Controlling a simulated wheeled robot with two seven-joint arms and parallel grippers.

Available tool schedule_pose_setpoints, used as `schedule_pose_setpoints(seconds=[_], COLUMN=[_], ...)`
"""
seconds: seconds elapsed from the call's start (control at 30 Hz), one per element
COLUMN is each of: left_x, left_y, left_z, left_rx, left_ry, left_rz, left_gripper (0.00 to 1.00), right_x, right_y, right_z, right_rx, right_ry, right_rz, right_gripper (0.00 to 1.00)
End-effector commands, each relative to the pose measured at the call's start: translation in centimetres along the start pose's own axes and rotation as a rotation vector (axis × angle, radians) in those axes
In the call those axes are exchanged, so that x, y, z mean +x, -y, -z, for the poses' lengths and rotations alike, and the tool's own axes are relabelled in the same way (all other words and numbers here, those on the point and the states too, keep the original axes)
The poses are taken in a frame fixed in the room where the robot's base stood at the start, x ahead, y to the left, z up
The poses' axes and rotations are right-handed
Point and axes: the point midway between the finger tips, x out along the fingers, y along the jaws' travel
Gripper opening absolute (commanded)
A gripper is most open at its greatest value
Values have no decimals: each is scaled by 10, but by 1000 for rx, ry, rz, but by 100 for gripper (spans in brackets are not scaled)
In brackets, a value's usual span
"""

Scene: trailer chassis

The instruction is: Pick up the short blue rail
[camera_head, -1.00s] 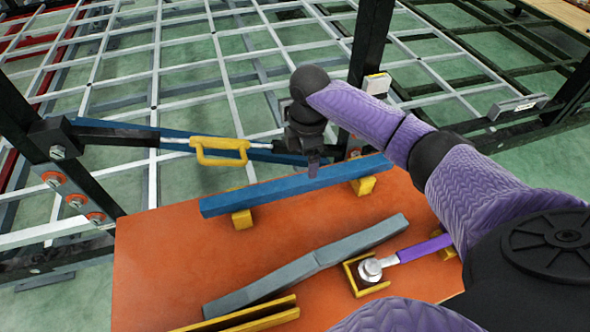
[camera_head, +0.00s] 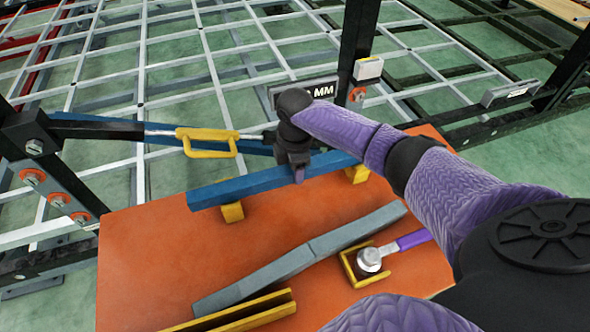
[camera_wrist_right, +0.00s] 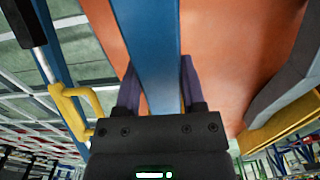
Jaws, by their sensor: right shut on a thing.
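The short blue rail (camera_head: 245,184) lies across two yellow supports, near the far edge of the orange table. I cannot tell for sure whether it still touches both supports. My right gripper (camera_head: 299,174) reaches down over the rail, right of its middle. In the right wrist view the blue rail (camera_wrist_right: 150,45) runs between the two purple-grey fingers of the gripper (camera_wrist_right: 158,88), which is shut on it. My left gripper is not in view.
The orange table (camera_head: 140,255) also bears a grey bar (camera_head: 300,255), a yellow channel (camera_head: 240,315) and a purple-handled tool (camera_head: 372,258) in a yellow holder. A yellow-handled strut (camera_head: 208,142) and the trailer frame stand behind the rail. Bare table lies at the left.

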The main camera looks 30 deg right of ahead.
Motion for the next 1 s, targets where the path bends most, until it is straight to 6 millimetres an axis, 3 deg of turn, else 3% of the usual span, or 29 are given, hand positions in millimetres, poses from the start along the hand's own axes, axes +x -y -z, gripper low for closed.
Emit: schedule_pose_setpoints(seconds=[0.03,0.1,1.0], left_x=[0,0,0], left_y=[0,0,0], left_z=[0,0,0], left_rx=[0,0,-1], left_ry=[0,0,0], left_rz=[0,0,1], left_gripper=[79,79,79], right_x=[0,0,0], right_y=[0,0,0], right_z=[0,0,0], right_rx=[0,0,0], right_ry=[0,0,0], right_rz=[0,0,1], right_gripper=[10,0,0])
